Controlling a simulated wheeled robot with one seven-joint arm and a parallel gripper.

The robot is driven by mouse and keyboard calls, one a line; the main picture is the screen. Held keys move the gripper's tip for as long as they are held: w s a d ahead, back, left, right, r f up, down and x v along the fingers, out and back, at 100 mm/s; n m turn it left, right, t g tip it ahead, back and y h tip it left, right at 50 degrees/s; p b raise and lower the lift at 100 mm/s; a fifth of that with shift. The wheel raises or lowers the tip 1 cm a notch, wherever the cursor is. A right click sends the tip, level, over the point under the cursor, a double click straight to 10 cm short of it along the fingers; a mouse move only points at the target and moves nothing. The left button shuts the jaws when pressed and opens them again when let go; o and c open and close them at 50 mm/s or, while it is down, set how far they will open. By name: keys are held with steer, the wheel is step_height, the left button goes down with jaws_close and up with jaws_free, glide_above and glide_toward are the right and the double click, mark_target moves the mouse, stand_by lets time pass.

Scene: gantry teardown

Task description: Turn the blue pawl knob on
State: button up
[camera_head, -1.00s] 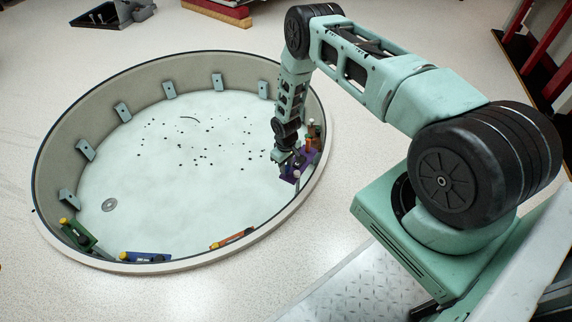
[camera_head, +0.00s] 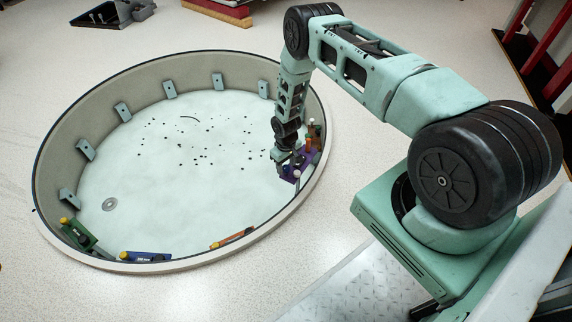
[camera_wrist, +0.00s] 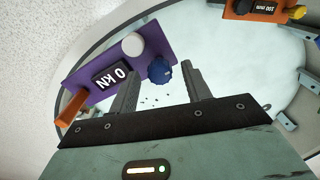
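The blue pawl knob (camera_wrist: 159,72) sits on the edge of a purple panel (camera_wrist: 92,99) in the wrist view. The panel also carries a display reading "0 kN" (camera_wrist: 111,78), a round white knob (camera_wrist: 132,45) and an orange lever (camera_wrist: 70,108). My gripper (camera_wrist: 161,70) is open, with the blue knob showing between its two fingertips. I cannot tell whether either finger touches it. In the head view my gripper (camera_head: 284,165) is low beside the purple panel (camera_head: 305,160) at the pit's right wall, and the blue knob cannot be made out.
The round pit has a raised rim (camera_head: 180,262) and several wall brackets. A green unit (camera_head: 80,236), a blue unit (camera_head: 145,257) and an orange unit (camera_head: 232,238) stand along its near wall. Small dark bits lie on the pale floor (camera_head: 170,190), otherwise mostly clear.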

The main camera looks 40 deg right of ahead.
mark_target(286, 167)
step_height(286, 167, up, 17)
steer(key=p, duration=0.5)
steer(key=shift+r+p, duration=0.2)
steer(key=shift+p, duration=0.15)
steer(key=s+a+r+n+y, duration=0.1)
steer(key=s+a+r, duration=0.2)
steer(key=a+r, duration=0.75)
steer(key=s+a+r+n, duration=0.2)
steer(key=s+a+r, duration=0.1)
steer(key=a+r, duration=0.75)
steer(key=s+a+r+n, duration=0.1)
steer(key=s+a+r, duration=0.1)
steer(key=s+r, duration=0.45)
steer(key=s+a+r+n, duration=0.1)
steer(key=s+r, duration=0.3)
steer(key=s, duration=0.6)
steer(key=s+a+r+n, duration=0.1)
steer(key=s+a+r, duration=0.1)
steer(key=s+r, duration=0.5)
step_height(286, 167, up, 27)
steer(key=s+p, duration=0.1)
steer(key=p, duration=2.7)
steer(key=shift+s+d+p, duration=0.15)
steer(key=shift+p, duration=0.25)
